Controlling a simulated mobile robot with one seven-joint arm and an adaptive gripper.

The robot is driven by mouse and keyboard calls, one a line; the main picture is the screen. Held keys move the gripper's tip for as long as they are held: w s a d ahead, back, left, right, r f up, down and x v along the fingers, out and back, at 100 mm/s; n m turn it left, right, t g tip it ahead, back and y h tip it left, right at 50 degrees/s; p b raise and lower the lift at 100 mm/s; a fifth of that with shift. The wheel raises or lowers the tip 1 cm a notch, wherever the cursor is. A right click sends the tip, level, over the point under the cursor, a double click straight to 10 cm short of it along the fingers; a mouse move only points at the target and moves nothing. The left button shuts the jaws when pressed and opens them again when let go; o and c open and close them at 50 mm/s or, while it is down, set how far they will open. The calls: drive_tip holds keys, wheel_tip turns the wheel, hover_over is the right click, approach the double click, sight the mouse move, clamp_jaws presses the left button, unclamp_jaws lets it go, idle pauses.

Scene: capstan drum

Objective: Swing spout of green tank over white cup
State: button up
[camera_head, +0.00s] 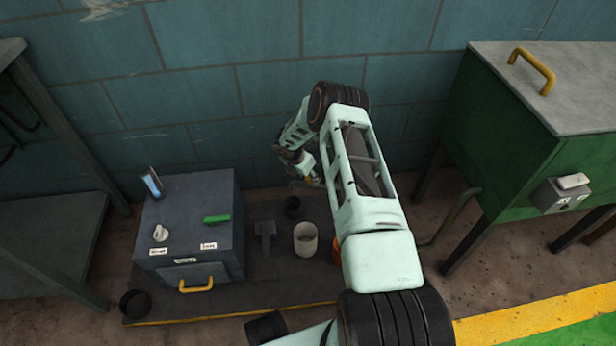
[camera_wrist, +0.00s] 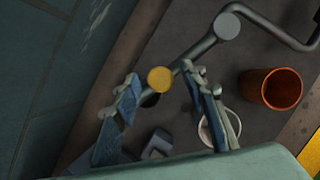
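The green tank (camera_head: 500,150) stands on legs at the right in the head view. A grey pipe (camera_head: 452,215) comes from its lower side and passes behind my arm. In the wrist view, a grey spout arm (camera_wrist: 200,47) runs from a round grey cap (camera_wrist: 228,25) to a round yellow knob (camera_wrist: 160,79). My gripper (camera_wrist: 161,75) is open, its fingers on either side of the knob with gaps visible. The white cup (camera_head: 306,242) stands on the dark mat; in the wrist view it is partly hidden behind the right finger (camera_wrist: 205,132).
An orange cup (camera_wrist: 268,90) stands right of the white cup, mostly hidden by my arm in the head view. A dark cup (camera_head: 292,206) stands behind the white cup. A grey box (camera_head: 190,225) with a yellow handle is at left. The wall (camera_head: 220,100) is close behind.

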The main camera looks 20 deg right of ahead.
clamp_jaws()
